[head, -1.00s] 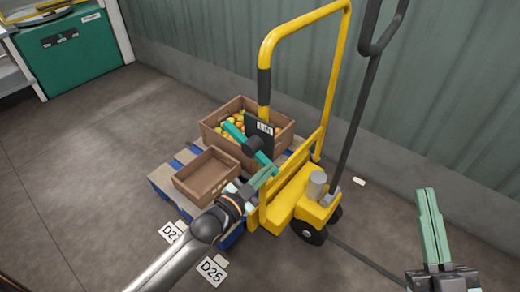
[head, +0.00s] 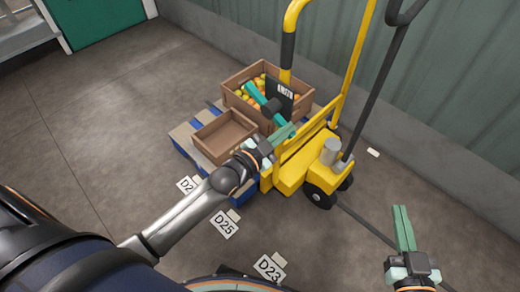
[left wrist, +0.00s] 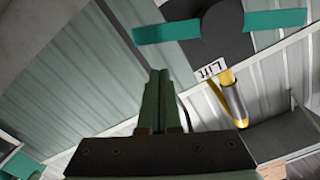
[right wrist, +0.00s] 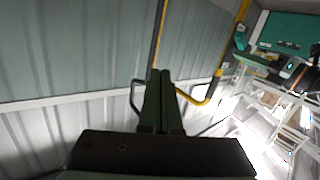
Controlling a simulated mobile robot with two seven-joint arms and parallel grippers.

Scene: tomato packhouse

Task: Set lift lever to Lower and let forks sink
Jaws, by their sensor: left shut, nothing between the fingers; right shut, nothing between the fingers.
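The lift lever (head: 254,94) is a teal bar on a dark round hub, mounted on a black plate with a white label on the yellow pallet truck (head: 292,172). In the left wrist view the lever (left wrist: 270,22) lies nearly level across the top, above the "Lift" label. My left gripper (head: 291,128) is shut and empty near the lever's lower right end; I cannot tell if they touch. In the left wrist view its fingertips (left wrist: 160,72) are below the lever. My right gripper (head: 400,208) is shut and empty, away at the right. The forks are hidden.
A wooden crate of tomatoes (head: 236,99) and an empty crate (head: 203,137) sit on a blue pallet (head: 183,150). A dark tow handle (head: 375,95) rises from the truck. A corrugated wall (head: 455,110) stands behind. Floor at left is clear.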

